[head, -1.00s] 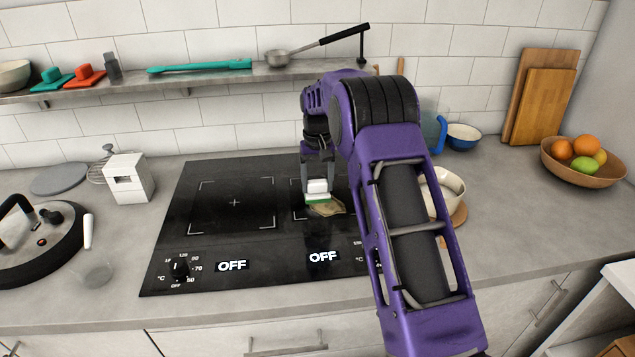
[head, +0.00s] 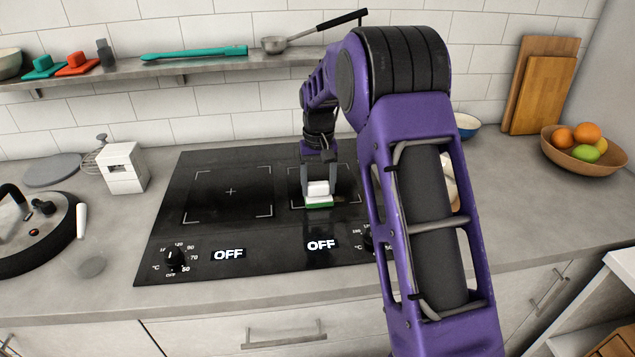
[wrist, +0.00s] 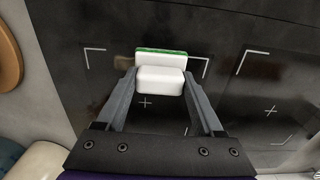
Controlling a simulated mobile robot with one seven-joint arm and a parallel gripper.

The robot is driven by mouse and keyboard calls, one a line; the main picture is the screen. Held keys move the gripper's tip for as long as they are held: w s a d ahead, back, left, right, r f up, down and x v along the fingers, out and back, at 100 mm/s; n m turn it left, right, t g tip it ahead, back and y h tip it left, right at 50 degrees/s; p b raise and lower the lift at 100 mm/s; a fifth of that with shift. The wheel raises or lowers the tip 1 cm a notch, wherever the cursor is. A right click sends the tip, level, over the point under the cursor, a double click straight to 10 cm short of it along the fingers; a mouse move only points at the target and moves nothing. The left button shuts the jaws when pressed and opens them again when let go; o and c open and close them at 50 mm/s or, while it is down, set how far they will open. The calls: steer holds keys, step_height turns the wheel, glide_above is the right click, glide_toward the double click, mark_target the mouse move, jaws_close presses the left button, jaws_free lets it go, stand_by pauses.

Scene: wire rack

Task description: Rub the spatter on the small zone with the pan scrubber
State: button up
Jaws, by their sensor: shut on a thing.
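The pan scrubber (head: 318,200), a white block with a green underside, is held by my gripper (head: 319,188) over the front part of the small zone (head: 342,180). Its green side faces down, at or very close to the glass; exact contact I cannot tell. In the wrist view the scrubber (wrist: 161,76) sits between the two fingers of my gripper (wrist: 160,84), which are shut on it. A faint brownish patch of spatter (wrist: 122,62) shows left of the scrubber, inside the small zone's corner marks. The scrubber may hide more of it.
The larger zone (head: 229,190) to the left is clear. Both displays read OFF. A white box-shaped item (head: 123,168) and a dark-rimmed lid (head: 35,232) stand on the left counter. A fruit bowl (head: 584,155) is at right. A shelf (head: 215,73) runs behind.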

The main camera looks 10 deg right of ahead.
steer(key=shift+s+f, duration=0.1)
steer(key=shift+s, duration=0.05)
steer(key=shift+s+b, duration=0.5)
steer(key=shift+s, duration=0.6)
steer(key=shift+w+p, duration=0.45)
steer(key=shift+p, duration=0.05)
steer(key=shift+w+p, duration=0.55)
steer(key=shift+w, duration=0.55)
steer(key=shift+w+p, duration=0.55)
steer(key=shift+w, duration=2.15)
steer(key=shift+s+b, duration=0.45)
steer(key=shift+s, duration=1.05)
